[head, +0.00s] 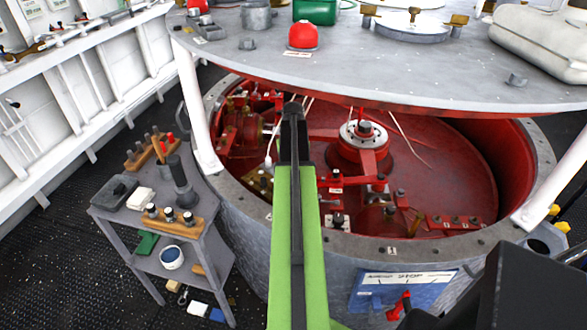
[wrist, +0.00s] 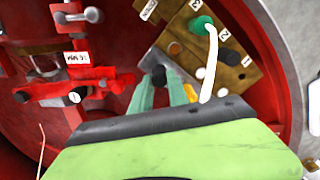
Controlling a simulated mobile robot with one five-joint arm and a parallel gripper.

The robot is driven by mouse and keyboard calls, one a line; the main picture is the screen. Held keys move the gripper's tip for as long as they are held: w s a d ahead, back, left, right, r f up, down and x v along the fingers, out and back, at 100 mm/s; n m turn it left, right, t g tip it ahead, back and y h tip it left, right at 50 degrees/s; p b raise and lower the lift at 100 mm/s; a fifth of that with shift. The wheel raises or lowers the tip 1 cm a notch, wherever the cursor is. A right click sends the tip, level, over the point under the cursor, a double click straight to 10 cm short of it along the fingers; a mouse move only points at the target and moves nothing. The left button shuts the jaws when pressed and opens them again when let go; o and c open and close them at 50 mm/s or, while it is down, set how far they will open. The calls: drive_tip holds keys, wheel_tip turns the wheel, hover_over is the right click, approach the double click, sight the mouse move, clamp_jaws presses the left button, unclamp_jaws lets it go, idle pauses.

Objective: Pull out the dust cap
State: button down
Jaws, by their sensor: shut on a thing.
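My gripper (wrist: 160,84) has its two pale green fingers closed around a small dark knob-like piece (wrist: 158,74), which looks like the dust cap. The piece sits in front of a grey plate inside the red drum, and I cannot tell whether it is still seated. Beside it is a brass block (wrist: 222,72) with numbered labels, a black plug (wrist: 229,57) and a green plug (wrist: 203,25) with a white cable. In the head view my green arm reaches into the drum, and the fingers are hidden behind it.
The red drum (head: 455,170) has a grey rim and a grey round top above it. Red fittings (wrist: 75,88) with a white label lie left of my fingers. A grey trolley (head: 215,205) with tool racks stands at the left. A yellow piece (wrist: 190,92) is close to my right finger.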

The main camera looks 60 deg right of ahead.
drive_tip(key=shift+f+b, duration=0.85)
drive_tip(key=shift+f, duration=0.1)
idle(0.3)
drive_tip(key=c, duration=1.2)
unclamp_jaws()
wheel_tip(320, 180, up, 12)
drive_tip(key=p, duration=1.2)
